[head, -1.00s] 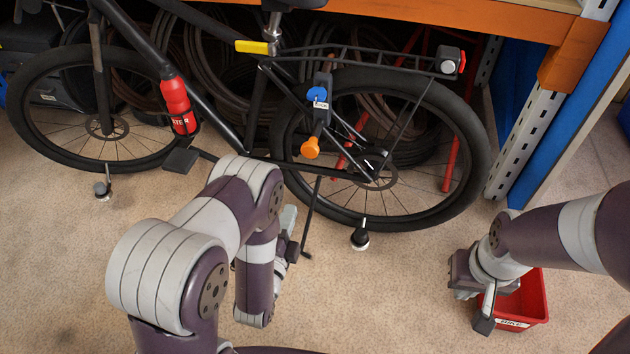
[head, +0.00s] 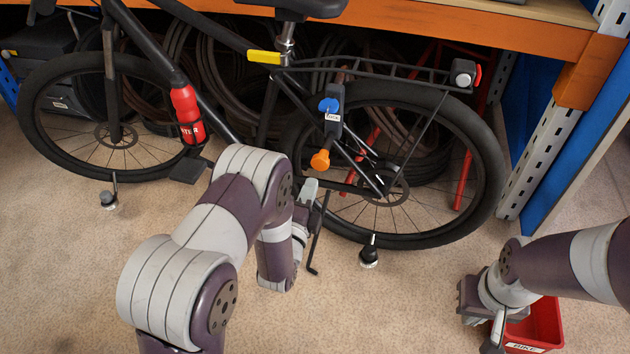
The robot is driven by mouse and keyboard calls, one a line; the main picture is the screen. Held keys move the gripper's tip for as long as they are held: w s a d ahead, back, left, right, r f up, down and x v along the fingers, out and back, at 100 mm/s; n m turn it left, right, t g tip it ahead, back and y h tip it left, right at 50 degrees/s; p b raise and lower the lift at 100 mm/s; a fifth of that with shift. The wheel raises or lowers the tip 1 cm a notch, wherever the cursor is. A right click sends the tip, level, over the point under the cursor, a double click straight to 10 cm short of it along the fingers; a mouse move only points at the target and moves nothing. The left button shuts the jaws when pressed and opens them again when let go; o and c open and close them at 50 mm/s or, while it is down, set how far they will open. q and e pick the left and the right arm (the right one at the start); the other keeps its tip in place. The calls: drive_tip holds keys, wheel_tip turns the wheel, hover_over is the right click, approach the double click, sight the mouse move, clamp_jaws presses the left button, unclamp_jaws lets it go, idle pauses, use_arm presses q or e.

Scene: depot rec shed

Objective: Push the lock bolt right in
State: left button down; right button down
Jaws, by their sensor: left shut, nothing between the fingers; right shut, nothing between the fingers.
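The lock is a dark body (head: 333,118) at the bike's rear wheel, with a blue key (head: 328,104) and a small white tag (head: 333,117). An orange knob (head: 320,160), apparently the bolt's end, sticks out at its lower end. My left gripper (head: 310,191) is shut and empty, just below the orange knob and apart from it in the picture. My forearm partly hides it, and depth to the knob is hard to judge. My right gripper (head: 492,345) is shut and empty, low at the right by a red bin (head: 541,322).
The black bike's rear wheel (head: 497,170) and kickstand (head: 318,235) are close to my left gripper. A red bottle (head: 186,112) is on the frame. Small floor stands (head: 369,254) (head: 109,200) are by the wheels. An orange shelf beam (head: 400,32) runs above; a blue post (head: 570,140) stands right.

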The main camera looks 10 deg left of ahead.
sight(324, 153)
use_arm(q)
drive_tip(key=w+b, duration=0.1)
drive_tip(key=w, duration=0.2)
drive_tip(key=shift+w, duration=0.3)
drive_tip(key=shift+w+d+r, duration=0.1)
drive_tip(key=shift+w+r, duration=0.05)
drive_tip(key=shift+w, duration=0.15)
drive_tip(key=w+b, duration=0.2)
drive_tip(key=w, duration=0.5)
drive_tip(key=shift+d, duration=0.1)
drive_tip(key=shift+w, duration=0.4)
drive_tip(key=shift+r, duration=0.15)
drive_tip(key=shift+w, duration=0.1)
